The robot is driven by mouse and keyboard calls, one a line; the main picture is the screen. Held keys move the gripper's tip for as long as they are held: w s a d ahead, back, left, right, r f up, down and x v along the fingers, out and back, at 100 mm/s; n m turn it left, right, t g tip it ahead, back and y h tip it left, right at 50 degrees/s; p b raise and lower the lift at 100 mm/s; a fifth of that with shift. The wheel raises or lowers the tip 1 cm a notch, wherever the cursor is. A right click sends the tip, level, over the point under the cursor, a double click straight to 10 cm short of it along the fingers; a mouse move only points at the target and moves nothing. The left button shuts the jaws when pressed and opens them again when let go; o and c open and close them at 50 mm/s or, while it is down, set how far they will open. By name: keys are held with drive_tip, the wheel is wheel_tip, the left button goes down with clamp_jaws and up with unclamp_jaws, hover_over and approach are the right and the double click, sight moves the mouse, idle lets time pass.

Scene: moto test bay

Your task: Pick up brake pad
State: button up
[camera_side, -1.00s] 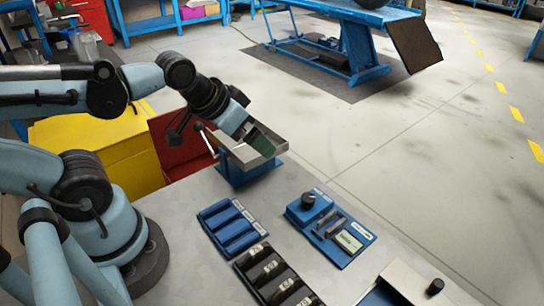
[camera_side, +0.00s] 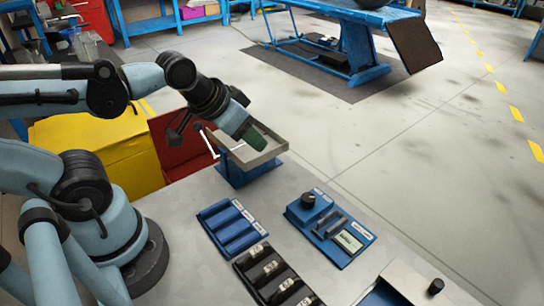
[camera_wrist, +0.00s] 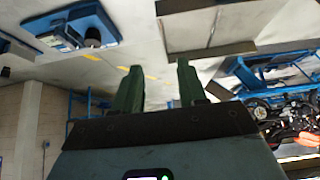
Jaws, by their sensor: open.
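I cannot surely tell which piece is the brake pad. Small dark bars (camera_side: 333,227) lie in a blue holder (camera_side: 356,238) on the bench, beside a round dark knob, and may be pads. My gripper (camera_side: 255,141) is over the shallow metal tray (camera_side: 270,153), well to the upper left of that holder. Its green fingers hide part of the tray. In the wrist view my gripper (camera_wrist: 158,72) shows two green fingers spread apart with nothing between them.
The metal tray stands on a blue stand (camera_side: 238,172) at the bench's far edge. A blue slotted rack (camera_side: 228,226) and a black rack (camera_side: 252,281) with several labelled cylinders sit nearer. A metal plate with a black knob (camera_side: 435,286) is lower right.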

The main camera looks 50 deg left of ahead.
drive_tip(key=s+d+g+h, duration=0.1)
drive_tip(key=s+d+g, duration=0.3)
drive_tip(key=d, duration=0.5)
drive_tip(key=r+g+y, duration=0.1)
drive_tip(key=r+g, duration=0.1)
drive_tip(key=g, duration=0.1)
hover_over(256, 250)
drive_tip(key=shift+f, duration=6.25)
clamp_jaws()
